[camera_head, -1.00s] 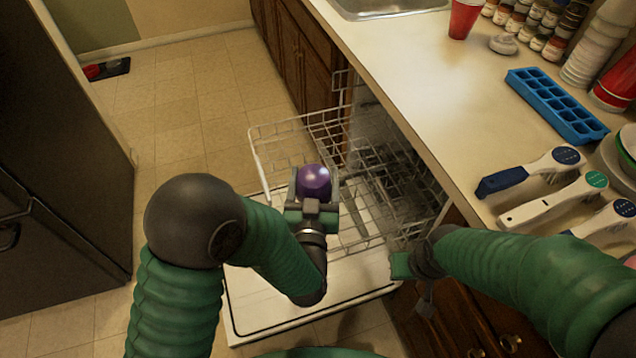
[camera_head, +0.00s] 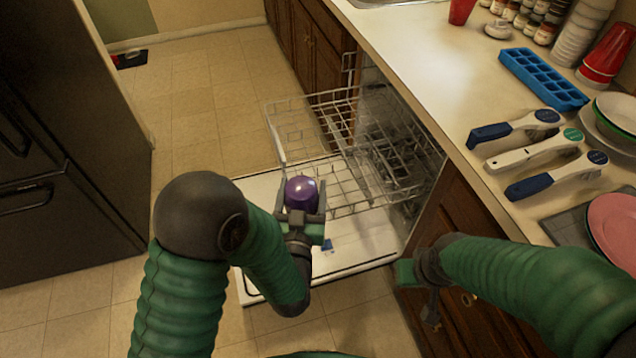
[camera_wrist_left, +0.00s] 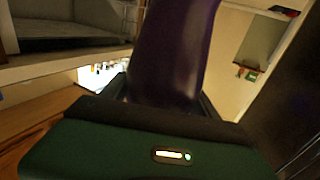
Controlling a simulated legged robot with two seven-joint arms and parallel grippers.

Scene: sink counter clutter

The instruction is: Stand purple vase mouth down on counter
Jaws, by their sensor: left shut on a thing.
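The purple vase (camera_head: 300,193) is held in my left gripper (camera_head: 303,212), in front of the open dishwasher rack. Its rounded purple end faces up toward the head camera; I cannot tell where its mouth is. In the left wrist view the vase (camera_wrist_left: 172,50) rises from between the fingers. My left gripper is shut on it. The counter (camera_head: 450,80) lies to the right, apart from the vase. My right gripper (camera_head: 415,280) is low beside the cabinet front, below the counter edge; its fingers are too unclear to tell open or shut.
The dishwasher door (camera_head: 350,245) is down and its wire rack (camera_head: 335,150) is out. On the counter are a blue ice tray (camera_head: 542,78), several brushes (camera_head: 535,155), red cups (camera_head: 607,52) and plates (camera_head: 612,225). Bare counter lies left of the ice tray. A dark fridge (camera_head: 60,150) stands left.

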